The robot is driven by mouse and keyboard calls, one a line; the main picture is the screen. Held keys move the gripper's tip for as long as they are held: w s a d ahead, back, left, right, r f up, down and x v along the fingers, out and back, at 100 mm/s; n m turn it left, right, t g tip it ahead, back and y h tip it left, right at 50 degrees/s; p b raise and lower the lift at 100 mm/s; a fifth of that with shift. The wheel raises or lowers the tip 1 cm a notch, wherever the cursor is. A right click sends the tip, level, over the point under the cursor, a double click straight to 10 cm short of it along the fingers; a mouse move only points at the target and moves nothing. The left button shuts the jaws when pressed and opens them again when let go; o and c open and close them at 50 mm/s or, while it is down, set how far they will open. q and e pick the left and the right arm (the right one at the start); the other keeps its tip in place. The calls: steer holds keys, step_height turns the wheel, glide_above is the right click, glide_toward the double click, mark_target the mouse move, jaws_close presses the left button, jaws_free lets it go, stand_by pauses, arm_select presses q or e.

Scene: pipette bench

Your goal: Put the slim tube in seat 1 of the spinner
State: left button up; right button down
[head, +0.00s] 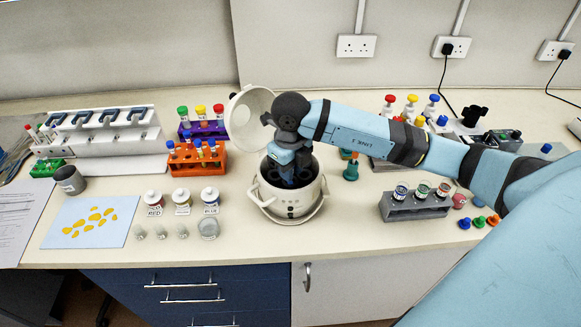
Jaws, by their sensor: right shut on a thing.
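The spinner (268,201) is a white round pot with its lid (250,118) swung open at the back left. My right gripper (292,181) points down into the spinner's open bowl, and its fingertips are below or near the rim. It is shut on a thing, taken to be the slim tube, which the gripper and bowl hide. I cannot tell seat 1 or whether the tube touches a seat. My left gripper is not in view.
An orange rack (197,163) and a purple rack stand left of the spinner. Labelled jars (182,201) and small cups stand at the front left. A grey rack (414,207) with several vials is at the right. My right arm spans the right side.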

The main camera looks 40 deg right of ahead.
steer(key=shift+f+b, duration=0.4)
steer(key=shift+f, duration=0.25)
steer(key=c, duration=0.9)
jaws_free()
step_height(320, 180, up, 13)
steer(key=shift+b, duration=0.7)
steer(key=shift+r, duration=0.45)
